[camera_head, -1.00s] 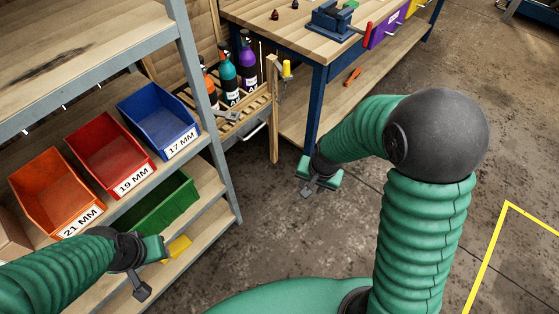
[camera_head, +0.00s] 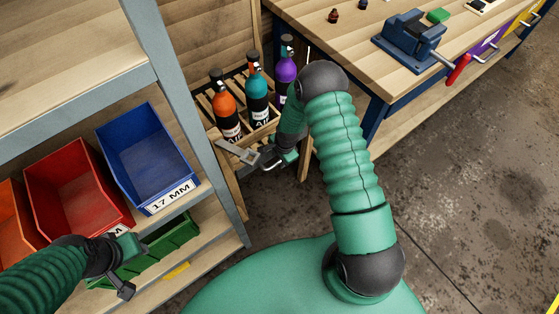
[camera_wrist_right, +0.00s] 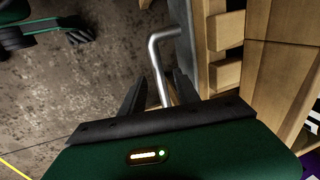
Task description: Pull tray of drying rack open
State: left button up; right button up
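The wooden drying rack (camera_head: 205,110) stands between the metal shelf and the workbench, with slats and bottles on it. Its metal handle (camera_wrist_right: 155,62) shows in the right wrist view as a bent bar beside the wooden front. My right gripper (camera_head: 268,158) is at the front of the rack. In the right wrist view its two fingers (camera_wrist_right: 158,80) are apart, with the handle bar between them; I see a gap on the left side of the bar. My left gripper (camera_head: 128,270) is by the shelf, away from the rack; its finger opening is unclear.
Orange (camera_head: 224,108), teal (camera_head: 257,95) and purple (camera_head: 285,68) bottles stand on the rack. A grey metal piece (camera_head: 236,152) lies at its front. The shelf post (camera_head: 190,110) is close on the left, the workbench (camera_head: 340,55) on the right. The floor (camera_head: 450,170) is clear.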

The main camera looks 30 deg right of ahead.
jog(key=shift+w+d+f, duration=0.1)
jog(key=shift+f, duration=0.35)
jog(key=shift+w+d+f, duration=0.1)
jog(key=shift+f, duration=0.35)
jog(key=shift+d+f, duration=0.15)
jog(key=shift+d, duration=0.35)
jog(key=shift+c, duration=0.4)
jog(key=shift+a, duration=0.45)
grip_shut()
jog(key=shift+d, duration=0.1)
